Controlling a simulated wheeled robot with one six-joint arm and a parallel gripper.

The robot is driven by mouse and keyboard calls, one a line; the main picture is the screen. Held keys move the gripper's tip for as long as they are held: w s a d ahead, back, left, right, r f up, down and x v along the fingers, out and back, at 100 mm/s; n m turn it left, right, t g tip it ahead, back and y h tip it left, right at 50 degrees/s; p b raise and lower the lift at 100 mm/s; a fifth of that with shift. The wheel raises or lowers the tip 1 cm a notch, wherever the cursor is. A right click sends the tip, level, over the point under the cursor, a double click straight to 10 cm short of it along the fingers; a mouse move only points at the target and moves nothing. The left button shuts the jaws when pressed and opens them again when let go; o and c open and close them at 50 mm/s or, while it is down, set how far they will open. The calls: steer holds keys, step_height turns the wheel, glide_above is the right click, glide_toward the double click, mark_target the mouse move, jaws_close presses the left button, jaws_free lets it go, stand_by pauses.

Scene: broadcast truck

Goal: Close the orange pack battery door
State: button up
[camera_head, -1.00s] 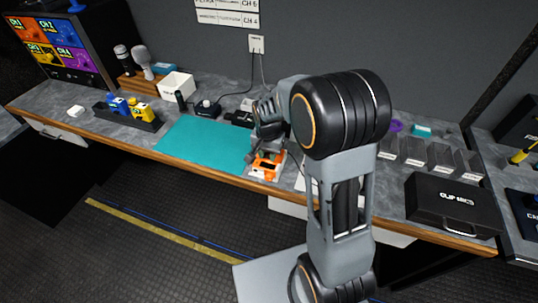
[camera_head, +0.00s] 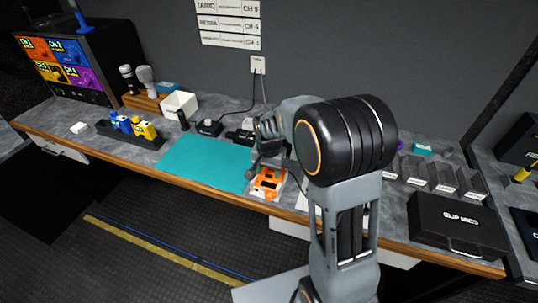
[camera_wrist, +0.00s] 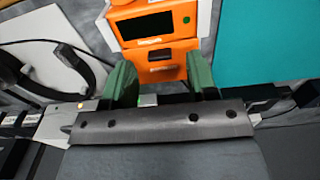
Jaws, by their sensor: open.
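The orange pack (camera_head: 268,183) sits in a white stand near the front edge of the counter, right of the teal mat. In the wrist view the orange pack (camera_wrist: 158,22) shows its dark screen, with an orange panel (camera_wrist: 160,68) below it that has a small dark slot. This panel looks like the battery door; how far it stands open I cannot tell. My gripper (camera_wrist: 161,80) is open, its two green fingers at either side of the panel's lower part. Contact is unclear. In the head view my arm partly hides the spot behind the pack.
The teal mat (camera_head: 203,163) is clear. A black rack (camera_head: 130,134) holds blue and yellow packs. A white box (camera_head: 180,104) and cables lie at the back. A black Clip Mics case (camera_head: 458,224) and clear bins stand at the right.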

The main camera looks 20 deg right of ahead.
mark_target(269, 178)
step_height(269, 178, up, 12)
steer(key=shift+s+r, duration=0.15)
steer(key=shift+a, duration=0.1)
stand_by(0.6)
steer(key=s+f+n+t, duration=0.1)
steer(key=s+n+t, duration=0.2)
steer(key=s+n, duration=0.4)
steer(key=s, duration=0.9)
steer(key=shift+d+t, duration=0.3)
steer(key=shift+d, duration=0.1)
steer(key=shift+w+f, duration=0.1)
steer(key=shift+f, duration=0.05)
